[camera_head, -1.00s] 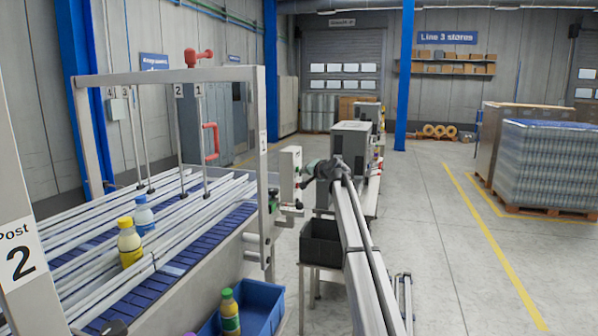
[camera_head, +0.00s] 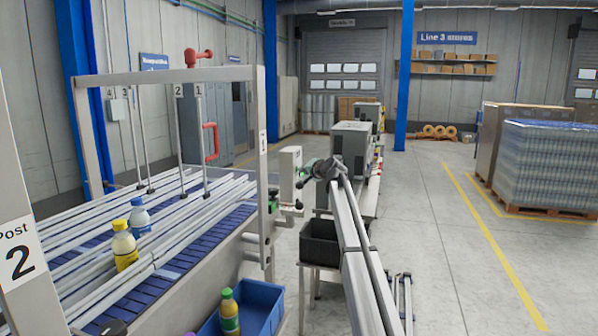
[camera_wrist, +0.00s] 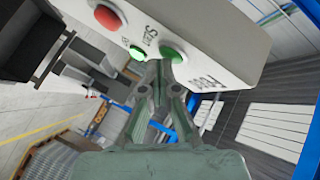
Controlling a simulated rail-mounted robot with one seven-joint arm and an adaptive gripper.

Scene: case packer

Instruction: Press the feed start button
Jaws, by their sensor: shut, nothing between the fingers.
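The labels are tilted and too small to read fully. My gripper (camera_wrist: 160,66) is shut and empty, fingertips just below the darker green button and right of the lit one. I cannot tell whether they touch. In the head view, my gripper (camera_head: 306,177) is beside the box's right side.
A conveyor (camera_head: 190,245) with white rails carries a yellow bottle (camera_head: 124,248) and a blue-capped bottle (camera_head: 140,217). A blue bin (camera_head: 262,305) and a dark bin (camera_head: 320,240) stand below. The floor on the right is open up to wrapped pallets (camera_head: 550,165).

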